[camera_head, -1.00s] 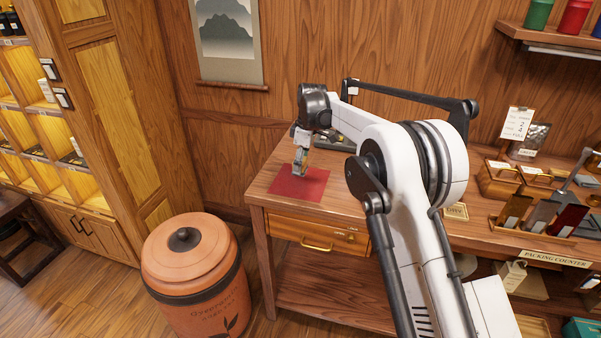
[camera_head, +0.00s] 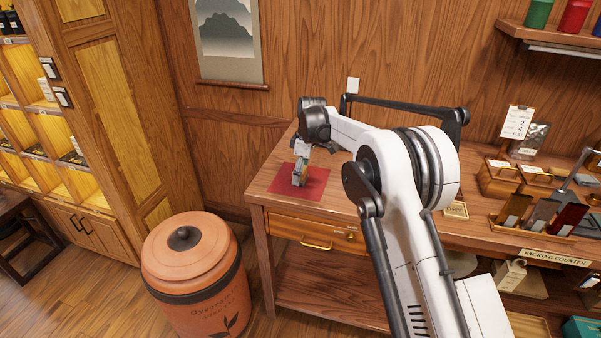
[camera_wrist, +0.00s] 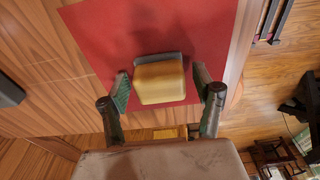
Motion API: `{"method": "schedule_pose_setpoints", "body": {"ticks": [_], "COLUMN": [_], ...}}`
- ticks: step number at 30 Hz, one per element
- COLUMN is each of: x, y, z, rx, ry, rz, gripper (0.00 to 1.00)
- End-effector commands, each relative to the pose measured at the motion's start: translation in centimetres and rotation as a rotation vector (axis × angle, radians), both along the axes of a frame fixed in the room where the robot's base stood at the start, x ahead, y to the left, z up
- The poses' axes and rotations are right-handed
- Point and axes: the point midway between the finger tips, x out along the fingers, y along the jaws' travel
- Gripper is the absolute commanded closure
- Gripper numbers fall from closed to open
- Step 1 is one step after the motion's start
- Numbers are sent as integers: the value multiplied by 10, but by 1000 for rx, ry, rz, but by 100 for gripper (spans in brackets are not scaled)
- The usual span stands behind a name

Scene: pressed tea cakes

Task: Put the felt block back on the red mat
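The felt block (camera_wrist: 159,82), a tan-yellow block with a dark grey layer along its far side, is between the fingers of my gripper (camera_wrist: 163,88) in the wrist view. Narrow gaps show between the block and both finger pads, so the gripper looks open around it. The red mat (camera_wrist: 210,25) lies beneath the block. In the head view my gripper (camera_head: 300,174) points down over the red mat (camera_head: 317,185) on the counter's left end. The fingers largely hide the block there, and I cannot tell for sure that it touches the mat.
The mat lies near the front-left edge of the wooden counter (camera_head: 262,185), above a drawer (camera_head: 318,234). A lidded terracotta jar (camera_head: 197,275) stands on the floor in front. Tea packets in a rack (camera_head: 540,215) stand farther right on the counter.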

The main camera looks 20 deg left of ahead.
Motion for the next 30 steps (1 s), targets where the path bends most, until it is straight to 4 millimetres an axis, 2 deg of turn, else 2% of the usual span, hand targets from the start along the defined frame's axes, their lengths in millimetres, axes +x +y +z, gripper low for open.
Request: {"method": "schedule_pose_setpoints", "body": {"ticks": [8, 11, 22, 30], "x": [0, 0, 0, 1], "y": [0, -2, -13, -17], "z": [7, 19, 91, 119], "rx": [0, 0, 0, 0], "ry": [0, 0, 0, 0], "rz": [0, 0, 0, 0], "gripper": [37, 37, 37, 37]}}
